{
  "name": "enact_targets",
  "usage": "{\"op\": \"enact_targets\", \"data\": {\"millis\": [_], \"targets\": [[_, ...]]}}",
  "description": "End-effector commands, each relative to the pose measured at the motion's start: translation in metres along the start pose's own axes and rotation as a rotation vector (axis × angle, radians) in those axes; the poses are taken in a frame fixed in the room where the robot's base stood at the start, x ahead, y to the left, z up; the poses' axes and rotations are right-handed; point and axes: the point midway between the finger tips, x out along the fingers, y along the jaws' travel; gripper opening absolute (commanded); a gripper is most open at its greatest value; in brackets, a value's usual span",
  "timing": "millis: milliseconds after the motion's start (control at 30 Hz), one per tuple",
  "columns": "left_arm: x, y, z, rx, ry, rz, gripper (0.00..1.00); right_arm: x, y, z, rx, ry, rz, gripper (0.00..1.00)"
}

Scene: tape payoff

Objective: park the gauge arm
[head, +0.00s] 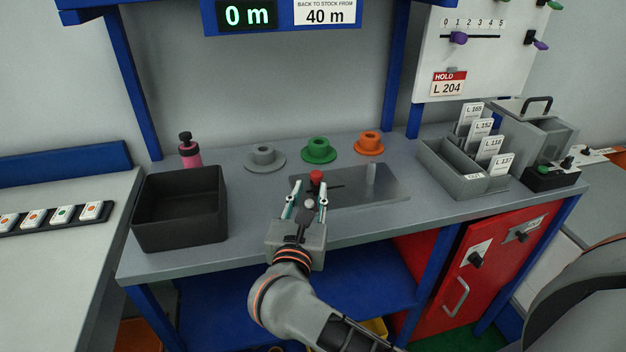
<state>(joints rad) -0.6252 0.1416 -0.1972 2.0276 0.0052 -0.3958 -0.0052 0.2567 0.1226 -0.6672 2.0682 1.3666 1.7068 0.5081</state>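A red knob (317,176) stands on the bench at the left end of a shiny inset metal plate (385,192). A thin dark bar lies by it and points right over the plate; I take knob and bar for the gauge arm, but its lower part is hidden by my gripper. A small pale post (371,174) stands on the plate further right. My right gripper (310,187) is open, its two fingers apart and nothing seen held. Its tips are just in front of the knob; I cannot tell whether they touch it. My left gripper is out of view.
Grey (265,157), green (318,150) and orange (369,143) flanged spools stand behind. A black bin (179,222) and pink bottle (190,152) are left. A grey card holder (451,173) is right. A display (247,15) above reads 0 m. The bench front is clear.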

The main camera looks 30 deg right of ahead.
Motion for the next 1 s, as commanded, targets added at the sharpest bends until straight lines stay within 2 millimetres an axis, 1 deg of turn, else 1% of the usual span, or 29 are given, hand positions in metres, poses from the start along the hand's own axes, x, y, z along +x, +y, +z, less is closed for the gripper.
{"op": "enact_targets", "data": {"millis": [33, 100, 200, 300, 467, 1000], "targets": [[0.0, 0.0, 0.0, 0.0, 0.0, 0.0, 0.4, -0.011, 0.001, -0.001, 0.001, 0.005, 0.001, 0.27], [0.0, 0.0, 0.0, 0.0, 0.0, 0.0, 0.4, -0.023, 0.001, -0.001, 0.0, 0.003, 0.002, 0.27], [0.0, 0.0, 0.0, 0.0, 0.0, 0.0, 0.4, -0.036, 0.001, -0.001, 0.0, 0.002, 0.001, 0.27], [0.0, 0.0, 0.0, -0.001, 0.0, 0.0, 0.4, -0.045, 0.001, -0.001, -0.001, 0.001, 0.001, 0.27], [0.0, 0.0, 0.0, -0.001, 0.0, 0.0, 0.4, -0.05, 0.0, 0.0, 0.0, 0.0, 0.001, 0.27], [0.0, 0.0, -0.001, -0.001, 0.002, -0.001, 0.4, -0.05, 0.001, 0.0, -0.001, -0.001, 0.001, 0.27]]}}
